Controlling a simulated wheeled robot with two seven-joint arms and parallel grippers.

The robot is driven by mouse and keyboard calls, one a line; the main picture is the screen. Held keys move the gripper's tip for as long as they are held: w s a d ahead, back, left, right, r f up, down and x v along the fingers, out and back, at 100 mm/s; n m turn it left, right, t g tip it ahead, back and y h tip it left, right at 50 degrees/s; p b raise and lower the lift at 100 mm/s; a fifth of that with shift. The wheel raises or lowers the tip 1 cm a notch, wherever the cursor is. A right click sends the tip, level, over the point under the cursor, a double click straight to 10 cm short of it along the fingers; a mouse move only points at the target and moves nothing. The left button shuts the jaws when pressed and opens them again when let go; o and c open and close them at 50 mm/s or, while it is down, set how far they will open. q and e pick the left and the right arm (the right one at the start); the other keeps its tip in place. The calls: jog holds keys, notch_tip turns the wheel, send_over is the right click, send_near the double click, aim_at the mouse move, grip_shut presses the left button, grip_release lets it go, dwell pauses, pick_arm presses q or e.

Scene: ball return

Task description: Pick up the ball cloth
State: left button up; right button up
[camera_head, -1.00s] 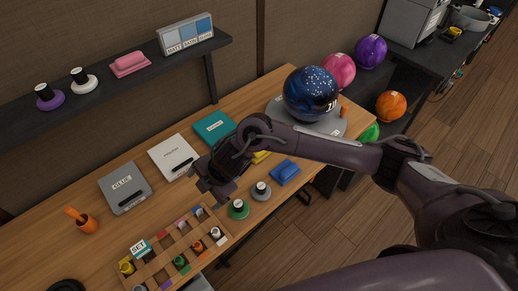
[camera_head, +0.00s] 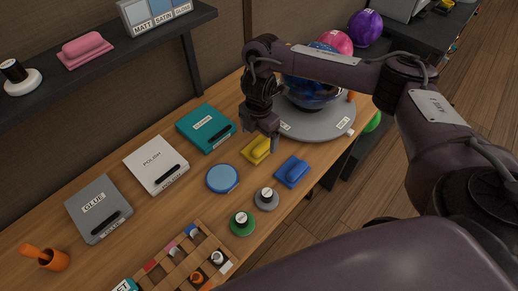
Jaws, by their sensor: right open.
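No cloth is labelled as such, and I cannot tell which item is the ball cloth. A small yellow pad with a raised grip (camera_head: 256,153) lies on the wooden bench, and a blue pad of similar shape (camera_head: 292,171) lies to its right. A pink pad (camera_head: 86,49) sits on the shelf. My right gripper (camera_head: 261,140) points down, open, just above and beside the yellow pad, partly covering its far end. Nothing shows between its fingers. The blue bowling ball (camera_head: 312,92) rests on a round grey stand, partly hidden by my right arm. My left gripper is out of view.
Grey (camera_head: 99,208), white (camera_head: 156,164) and teal (camera_head: 206,127) boxes line the bench's back. A round blue tin (camera_head: 222,179), green and grey discs with knobs, and a wooden rack (camera_head: 187,262) stand nearer. The grey stand (camera_head: 325,127) is close to my right gripper.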

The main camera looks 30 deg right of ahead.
aim_at(258, 140)
jog(key=f, duration=0.2)
jog(key=w+f+b, duration=0.1)
jog(key=f, duration=0.1)
jog(key=shift+d+f, duration=0.1)
jog(key=shift+f, duration=0.45)
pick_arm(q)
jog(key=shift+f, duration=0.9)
pick_arm(e)
jog(key=c, duration=1.1)
jog(key=shift+o, duration=0.2)
jog(key=shift+r, duration=0.1)
jog(key=shift+r, duration=0.6)
pick_arm(q)
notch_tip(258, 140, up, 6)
jog(key=p, duration=0.6)
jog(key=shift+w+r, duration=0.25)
pick_arm(e)
notch_tip(258, 140, up, 19)
jog(key=shift+f, duration=0.2)
